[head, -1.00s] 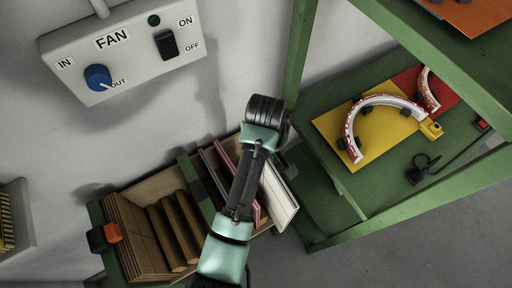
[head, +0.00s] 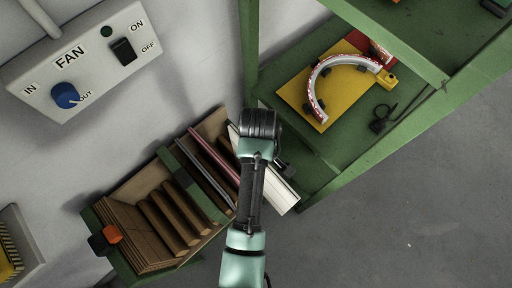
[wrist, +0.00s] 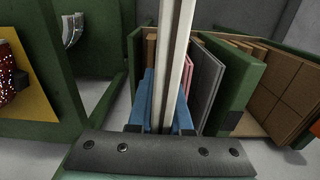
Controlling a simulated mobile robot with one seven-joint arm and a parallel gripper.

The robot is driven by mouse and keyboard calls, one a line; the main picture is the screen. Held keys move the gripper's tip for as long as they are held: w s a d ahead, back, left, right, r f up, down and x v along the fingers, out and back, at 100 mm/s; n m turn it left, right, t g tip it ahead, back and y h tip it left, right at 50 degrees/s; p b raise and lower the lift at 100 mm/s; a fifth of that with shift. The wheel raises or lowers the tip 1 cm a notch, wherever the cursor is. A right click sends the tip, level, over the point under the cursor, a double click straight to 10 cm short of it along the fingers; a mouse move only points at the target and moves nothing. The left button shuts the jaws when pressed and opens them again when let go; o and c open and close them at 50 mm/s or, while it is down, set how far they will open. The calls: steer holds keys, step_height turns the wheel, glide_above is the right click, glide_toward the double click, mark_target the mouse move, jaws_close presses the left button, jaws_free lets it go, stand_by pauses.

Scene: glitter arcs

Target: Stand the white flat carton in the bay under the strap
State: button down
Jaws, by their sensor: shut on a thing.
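The white flat carton (head: 281,190) shows on the right of my arm in the head view, at the right end of the green-sided bin. In the wrist view the carton (wrist: 174,60) is seen edge-on, running up the middle of the picture. My gripper (wrist: 161,105) is shut on it, with a blue finger on each side. In the head view my arm hides the fingers and part of the carton. A green band with a dark patch (head: 184,178) crosses the bin; I cannot tell whether it is the strap. The carton's lower end and the floor beneath it are hidden.
The bin holds brown boards (head: 165,222) on the left, and a grey and a pink flat piece (head: 218,157) right of the green band. A green shelf (head: 345,155) with a yellow board (head: 335,95) stands close on the right. A fan switch box (head: 85,60) is on the wall.

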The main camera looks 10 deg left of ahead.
steer(key=s+d+p, duration=0.6)
steer(key=s+d, duration=0.3)
steer(key=d, duration=0.2)
steer(key=shift+d, duration=0.4)
steer(key=shift+a, duration=0.1)
